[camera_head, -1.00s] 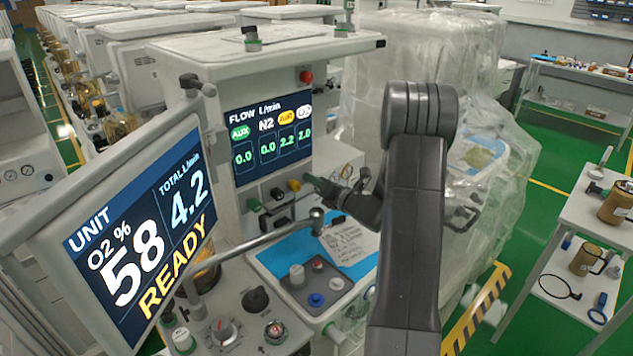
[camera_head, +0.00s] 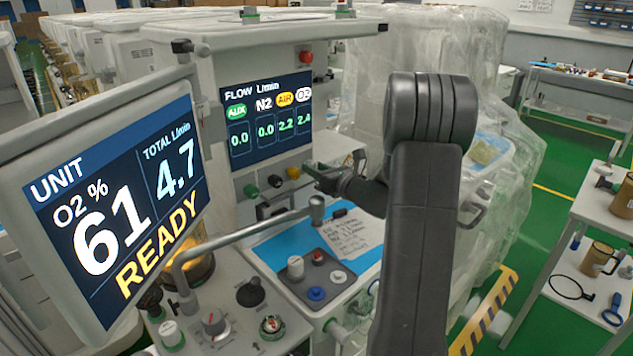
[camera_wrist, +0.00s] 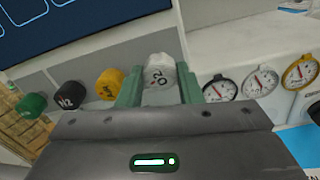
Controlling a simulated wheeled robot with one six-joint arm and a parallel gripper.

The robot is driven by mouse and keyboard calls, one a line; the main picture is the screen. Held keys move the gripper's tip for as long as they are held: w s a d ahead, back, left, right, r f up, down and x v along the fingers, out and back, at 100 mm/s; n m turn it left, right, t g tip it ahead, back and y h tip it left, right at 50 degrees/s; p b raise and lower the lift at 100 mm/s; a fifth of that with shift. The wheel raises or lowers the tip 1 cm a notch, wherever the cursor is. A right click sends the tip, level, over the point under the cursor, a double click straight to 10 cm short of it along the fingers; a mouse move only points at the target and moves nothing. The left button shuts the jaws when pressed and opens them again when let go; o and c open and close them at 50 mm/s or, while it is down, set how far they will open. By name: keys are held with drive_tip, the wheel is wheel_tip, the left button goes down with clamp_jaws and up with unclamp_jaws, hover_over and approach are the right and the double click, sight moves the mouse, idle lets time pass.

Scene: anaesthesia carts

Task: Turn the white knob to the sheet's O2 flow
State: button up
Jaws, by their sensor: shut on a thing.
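The white O2 knob (camera_wrist: 160,77) sits between the two green fingers of my gripper (camera_wrist: 159,88) in the wrist view, and the gripper is shut on it. In the head view my gripper (camera_head: 318,174) reaches the knob row under the flow display and hides the white knob. The flow display (camera_head: 268,120) reads AUX 0.0, N2 0.0, AIR 2.2 and O2 2.4. The handwritten sheet (camera_head: 355,236) lies on the blue work surface; its writing is too small to read surely. The unit screen (camera_head: 120,200) shows O2 61 %, total 4.7 L/min and READY.
Left of the white knob are the yellow knob (camera_wrist: 110,84), black N2 knob (camera_wrist: 69,95) and green knob (camera_wrist: 32,105). Several gauges (camera_wrist: 261,82) are at the right. A grey support arm (camera_head: 240,232) crosses below the knobs. A plastic-wrapped machine (camera_head: 500,120) stands close at right.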

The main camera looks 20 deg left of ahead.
drive_tip(key=shift+f+n+b, duration=0.1)
drive_tip(key=shift+n+b, duration=1)
drive_tip(key=shift+b, duration=0.15)
drive_tip(key=o, duration=1)
drive_tip(key=shift+c, duration=0.2)
drive_tip(key=b+v, duration=0.1)
drive_tip(key=v, duration=1.3)
drive_tip(key=shift+b, duration=0.3)
drive_tip(key=shift+a, duration=0.1)
drive_tip(key=shift+c, duration=0.2)
